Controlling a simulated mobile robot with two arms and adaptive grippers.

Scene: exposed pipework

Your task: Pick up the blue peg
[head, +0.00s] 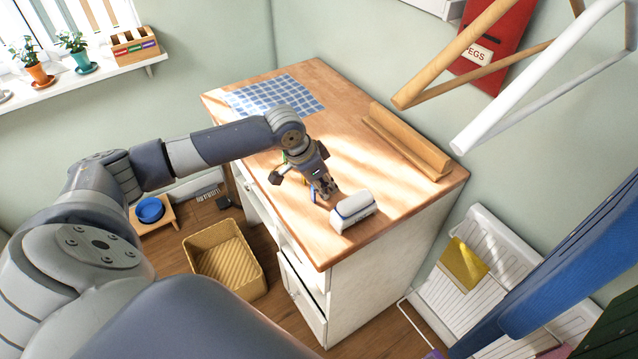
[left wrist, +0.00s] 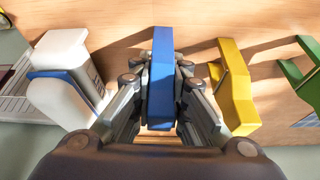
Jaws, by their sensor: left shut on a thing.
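The blue peg (left wrist: 161,75) stands between the fingers of my left gripper (head: 323,190) in the left wrist view. The fingers are shut on it from both sides. In the head view only a little blue shows at the fingertips, low over the front part of the wooden worktop (head: 400,200); the rest is hidden by the gripper. I cannot tell whether the peg touches the worktop. My right gripper is not in view.
A yellow peg (left wrist: 234,90) and a green peg (left wrist: 297,72) stand right of the blue one in the left wrist view. A white block-like thing with a blue band (head: 353,209) is close beside the gripper. A wooden rail (head: 408,142) lies behind.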

